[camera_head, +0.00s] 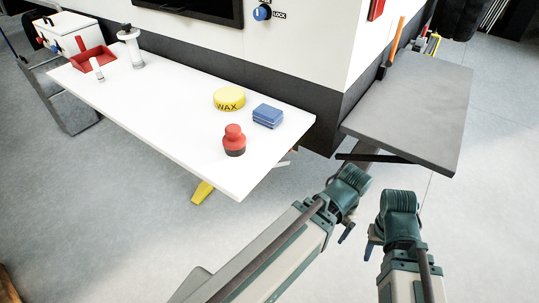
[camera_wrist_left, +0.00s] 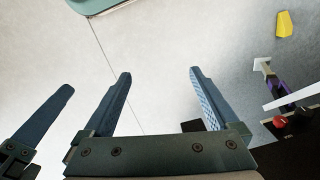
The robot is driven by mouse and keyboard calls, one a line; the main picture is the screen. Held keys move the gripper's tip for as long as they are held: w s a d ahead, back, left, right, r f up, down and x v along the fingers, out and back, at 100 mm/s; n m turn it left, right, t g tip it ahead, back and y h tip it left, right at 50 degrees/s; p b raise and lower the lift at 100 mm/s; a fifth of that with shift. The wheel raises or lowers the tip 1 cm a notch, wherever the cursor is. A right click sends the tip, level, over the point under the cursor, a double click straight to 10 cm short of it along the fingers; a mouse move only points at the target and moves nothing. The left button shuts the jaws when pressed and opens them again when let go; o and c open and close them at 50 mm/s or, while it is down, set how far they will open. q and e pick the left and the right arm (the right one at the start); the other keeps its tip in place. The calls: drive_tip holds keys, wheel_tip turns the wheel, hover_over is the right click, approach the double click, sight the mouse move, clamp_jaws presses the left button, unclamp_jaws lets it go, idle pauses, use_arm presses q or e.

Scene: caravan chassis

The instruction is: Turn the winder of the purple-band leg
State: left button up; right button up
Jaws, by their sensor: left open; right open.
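The purple-band leg (camera_wrist_left: 272,80) shows at the right of the left wrist view, slanting, with a purple stretch and a pale foot plate (camera_wrist_left: 262,64). A red round knob (camera_wrist_left: 281,121) is beside its lower end in the picture; I cannot tell whether it is the winder. My left gripper (camera_wrist_left: 160,72) is open and empty, with the leg to the right of its fingers and apart from them. In the head view, my left gripper (camera_head: 347,233) and my right gripper (camera_head: 371,246) point down over the floor. The purple band cannot be made out there.
A white table (camera_head: 170,110) holds a yellow wax tin (camera_head: 229,98), a blue block (camera_head: 268,116) and a red-topped object (camera_head: 234,141). A grey shelf (camera_head: 425,110) juts out at right. A yellow piece (camera_head: 203,192) is below the table.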

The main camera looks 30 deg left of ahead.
use_arm(q)
drive_tip(key=w+a+f+n+t+h+b, duration=0.1)
drive_tip(key=w+a+f+b, duration=0.2)
drive_tip(key=f+b, duration=0.8)
drive_tip(key=w+a+f+n+t+h+b, duration=0.1)
drive_tip(key=w+a+f+h+b, duration=0.2)
drive_tip(key=f+b, duration=0.75)
drive_tip(key=w+a+f+n+t+b, duration=0.1)
drive_tip(key=w+a+f+b, duration=0.25)
drive_tip(key=f+b, duration=0.8)
drive_tip(key=w+a+r+n+t+h, duration=0.25)
drive_tip(key=w+a+r+t, duration=0.5)
drive_tip(key=w+a, duration=0.45)
drive_tip(key=a+r+n+t+y, duration=0.2)
drive_tip(key=a+r+t, duration=0.3)
drive_tip(key=a, duration=0.6)
drive_tip(key=a+r+n+t+y, duration=0.3)
drive_tip(key=a+r, duration=0.4)
drive_tip(key=a, duration=0.4)
drive_tip(key=shift+m+g+h, duration=0.25)
drive_tip(key=w, duration=0.5)
drive_tip(key=w+d, duration=0.1)
drive_tip(key=w, duration=0.8)
drive_tip(key=shift+w+d+f, duration=0.15)
drive_tip(key=shift+w+d, duration=0.15)
